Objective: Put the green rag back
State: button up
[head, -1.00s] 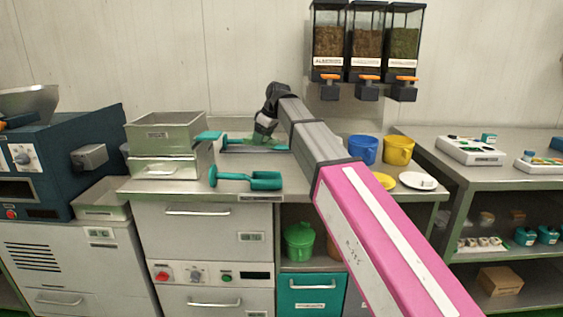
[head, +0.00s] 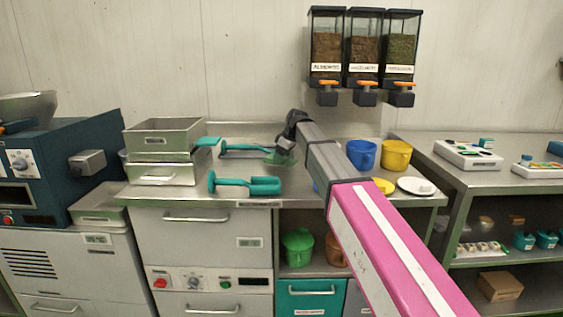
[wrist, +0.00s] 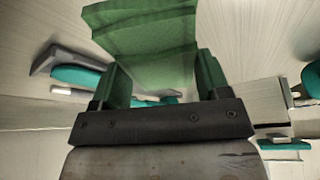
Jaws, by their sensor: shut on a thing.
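The green rag (wrist: 150,40) fills the upper middle of the wrist view, a dull green folded cloth. My gripper (wrist: 163,80), with green fingers on a dark crossbar, is shut on it. In the head view my gripper (head: 284,152) is over the steel counter, left of the blue cup, and the rag (head: 281,159) shows as a small green patch at its tip. My arm hides part of the counter there. I cannot tell whether the rag touches the counter.
A teal scoop (head: 246,185) lies at the front of the counter (head: 315,198); another teal tool (head: 240,149) lies behind. Metal bins (head: 166,137) stand left. A blue cup (head: 361,153), yellow cup (head: 396,154) and white plate (head: 416,186) are right. Dispensers (head: 363,58) hang above.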

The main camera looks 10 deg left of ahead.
jog(key=shift+f, duration=0.95)
jog(key=shift+f, duration=0.15)
jog(key=o, duration=0.9)
jog(key=v, duration=1.2)
jog(key=shift+r, duration=0.2)
